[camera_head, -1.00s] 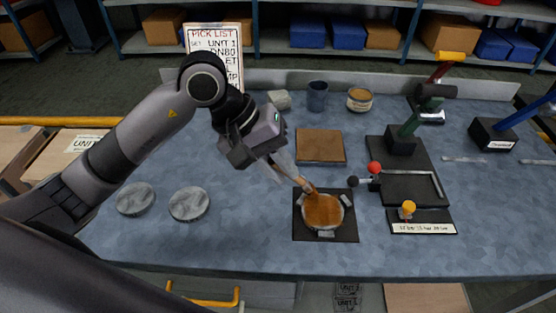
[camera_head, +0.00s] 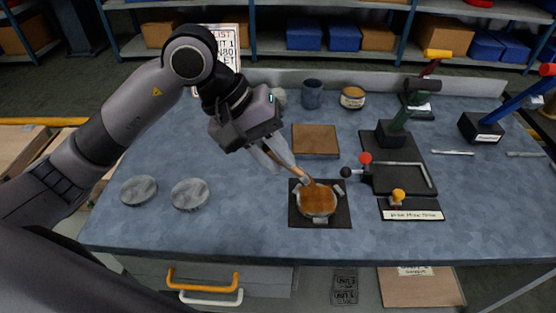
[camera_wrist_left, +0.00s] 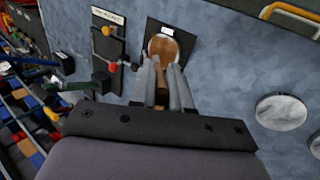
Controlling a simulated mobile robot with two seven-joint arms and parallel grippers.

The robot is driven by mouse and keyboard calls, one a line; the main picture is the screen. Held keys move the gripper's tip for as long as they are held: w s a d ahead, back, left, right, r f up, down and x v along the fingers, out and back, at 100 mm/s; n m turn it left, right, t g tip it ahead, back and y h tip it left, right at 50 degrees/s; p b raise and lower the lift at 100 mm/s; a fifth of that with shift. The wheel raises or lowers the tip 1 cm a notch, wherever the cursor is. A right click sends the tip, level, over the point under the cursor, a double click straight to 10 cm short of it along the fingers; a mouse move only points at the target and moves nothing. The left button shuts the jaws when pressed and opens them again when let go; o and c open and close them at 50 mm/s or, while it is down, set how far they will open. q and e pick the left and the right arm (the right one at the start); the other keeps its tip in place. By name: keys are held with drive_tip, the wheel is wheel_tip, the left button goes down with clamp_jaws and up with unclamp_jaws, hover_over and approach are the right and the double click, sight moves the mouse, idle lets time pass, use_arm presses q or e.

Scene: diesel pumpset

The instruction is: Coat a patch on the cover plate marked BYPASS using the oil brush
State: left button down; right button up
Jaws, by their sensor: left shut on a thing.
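My left gripper (camera_head: 277,156) is shut on the oil brush (camera_head: 298,173), which has a brown wooden handle and slants down to the right. The brush head is at the upper left of a round amber-brown dish or disc (camera_head: 317,203); I cannot tell whether it touches. That round thing sits on a dark square plate (camera_head: 340,218) with small grey blocks around its rim. In the left wrist view the brush (camera_wrist_left: 162,96) lies between the fingers, with the round brown thing (camera_wrist_left: 165,46) beyond. I can read no BYPASS marking on any plate. My right gripper is not in view.
Two grey discs (camera_head: 189,194) (camera_head: 138,190) lie at the left. A brown square board (camera_head: 315,140), a blue-grey cup (camera_head: 312,94) and a tin (camera_head: 352,97) stand behind. A fixture with a red knob (camera_head: 365,158) and a black knob (camera_head: 346,172) is close on the right.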

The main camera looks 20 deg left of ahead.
use_arm(q)
drive_tip(key=shift+r+p, duration=0.6)
drive_tip(key=shift+r, duration=1.15)
drive_tip(key=shift+w, duration=0.1)
